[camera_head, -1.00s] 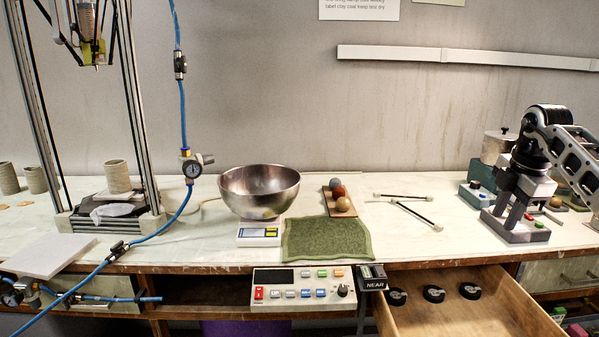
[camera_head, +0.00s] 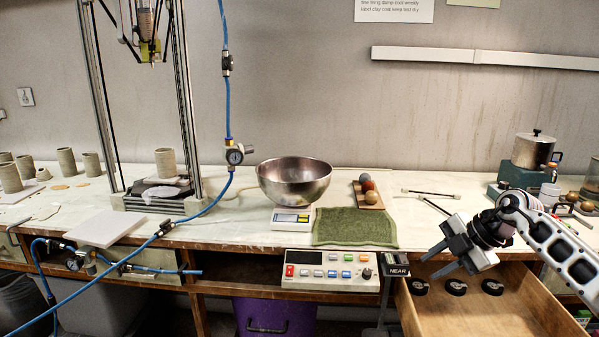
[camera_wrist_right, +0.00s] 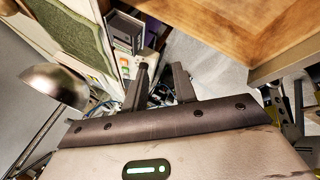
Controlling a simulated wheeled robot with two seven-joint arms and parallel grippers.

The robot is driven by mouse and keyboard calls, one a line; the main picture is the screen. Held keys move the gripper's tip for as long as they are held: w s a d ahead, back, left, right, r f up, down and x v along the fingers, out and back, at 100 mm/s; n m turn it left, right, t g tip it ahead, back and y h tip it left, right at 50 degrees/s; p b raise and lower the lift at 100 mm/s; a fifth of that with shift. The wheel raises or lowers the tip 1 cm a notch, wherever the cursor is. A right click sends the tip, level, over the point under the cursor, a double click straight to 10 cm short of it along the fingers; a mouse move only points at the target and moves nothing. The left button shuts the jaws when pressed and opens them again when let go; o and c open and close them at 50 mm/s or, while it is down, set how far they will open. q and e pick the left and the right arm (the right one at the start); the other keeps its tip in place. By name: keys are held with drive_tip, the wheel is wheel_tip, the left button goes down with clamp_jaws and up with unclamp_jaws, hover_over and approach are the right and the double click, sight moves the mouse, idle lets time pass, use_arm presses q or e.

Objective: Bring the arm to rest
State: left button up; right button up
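My right gripper (camera_head: 431,266) hangs in front of the table edge, above the open drawer (camera_head: 540,305), with its fingers pointing down and left. In the right wrist view its two dark fingers (camera_wrist_right: 160,72) stand apart with nothing between them, so it is open and empty. My right arm comes in from the right edge in the head view. My left gripper is not in view.
The drawer holds several black round items. A control panel (camera_head: 328,271) and a "NEAR" box (camera_head: 396,264) are left of the gripper. Behind are a green cloth (camera_head: 355,228), thin tools (camera_head: 432,193), a metal bowl (camera_head: 294,184) and a pot (camera_head: 533,151).

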drive_tip(key=s+a+f+m+t+y, duration=0.25)
drive_tip(key=s+a+t+y, duration=0.2)
drive_tip(key=a, duration=0.65)
drive_tip(key=s+a+f+m+t+y, duration=0.25)
drive_tip(key=s+a+y, duration=0.2)
drive_tip(key=a, duration=0.55)
drive_tip(key=s+d+f+m+h, duration=0.2)
drive_tip(key=s+f+m+h, duration=0.4)
drive_tip(key=s, duration=0.5)
drive_tip(key=s+d+f+m+g+h, duration=0.1)
drive_tip(key=s+d+f+m+h, duration=0.2)
drive_tip(key=s+f+m, duration=0.6)
drive_tip(key=s+f+h, duration=0.1)
drive_tip(key=s+h, duration=0.1)
drive_tip(key=shift+d+f+h, duration=0.2)
drive_tip(key=shift+f+h, duration=0.05)
drive_tip(key=shift+h, duration=0.15)
